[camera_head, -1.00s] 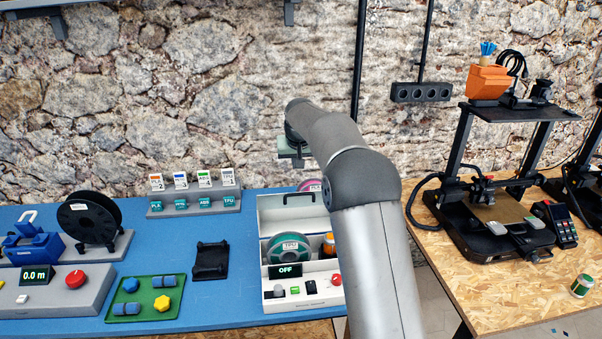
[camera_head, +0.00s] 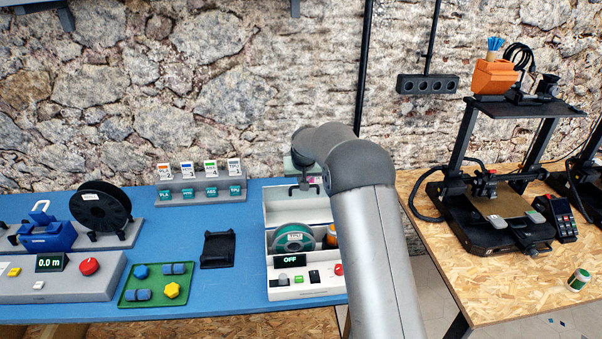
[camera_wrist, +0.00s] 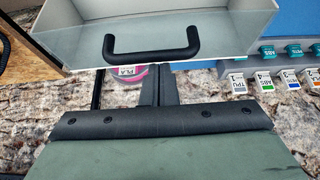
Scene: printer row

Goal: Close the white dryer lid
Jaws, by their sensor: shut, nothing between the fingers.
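The white dryer (camera_head: 306,295) stands on the blue table with its white lid (camera_head: 285,212) swung up and back. A teal spool (camera_head: 293,239) shows inside, and the panel display reads OFF. My gripper (camera_head: 307,187) is at the upper edge of the raised lid, partly hidden by my arm. In the wrist view, the lid (camera_wrist: 215,15) fills the top, with a black handle (camera_wrist: 152,55) on its edge. My shut, empty fingers (camera_wrist: 158,72) point toward the lid just by the handle; I cannot tell whether they touch.
A rack of labelled cards (camera_head: 200,190) stands behind to the left. A black holder (camera_head: 217,250) and a green tray (camera_head: 155,291) lie left of the dryer. A pink spool (camera_wrist: 124,72) shows behind my fingers. A printer (camera_head: 495,215) stands on the wooden table at right.

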